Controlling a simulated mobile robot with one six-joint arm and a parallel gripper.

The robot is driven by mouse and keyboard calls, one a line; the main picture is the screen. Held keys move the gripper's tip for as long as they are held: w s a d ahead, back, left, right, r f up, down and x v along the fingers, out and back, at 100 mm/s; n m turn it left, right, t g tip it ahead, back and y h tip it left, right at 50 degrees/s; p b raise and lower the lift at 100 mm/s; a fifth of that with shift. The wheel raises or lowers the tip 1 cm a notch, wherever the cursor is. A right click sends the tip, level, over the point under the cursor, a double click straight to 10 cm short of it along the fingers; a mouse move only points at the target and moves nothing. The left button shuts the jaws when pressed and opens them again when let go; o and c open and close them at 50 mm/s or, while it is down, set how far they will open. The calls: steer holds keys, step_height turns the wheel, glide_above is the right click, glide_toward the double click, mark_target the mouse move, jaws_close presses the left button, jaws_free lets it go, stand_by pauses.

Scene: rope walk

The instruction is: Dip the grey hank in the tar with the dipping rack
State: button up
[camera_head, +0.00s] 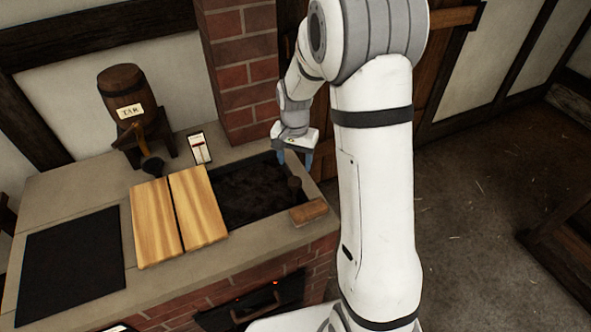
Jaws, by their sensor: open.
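The tar is a dark, lumpy surface (245,190) in a rectangular trough set into the stone bench. My gripper (295,163) points down over the back right part of the trough. Its two blue fingers are apart, with nothing seen between them. A small dark lump (294,184) shows just below and in front of the fingers; I cannot tell what it is or whether they touch it. I cannot make out a grey hank or a dipping rack. My arm covers the area right of the trough.
Two wooden boards (180,216) lie left of the trough. A wooden block (309,211) sits on its front right rim. A barrel labelled TAR (122,90) and a white gauge card (200,148) stand behind. A black panel (70,268) lies left. A brick pillar (241,75) rises behind.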

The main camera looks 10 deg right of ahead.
mark_target(295, 181)
steer(key=shift+f+p, duration=0.7)
steer(key=shift+f, duration=3.25)
steer(key=shift+c, duration=0.5)
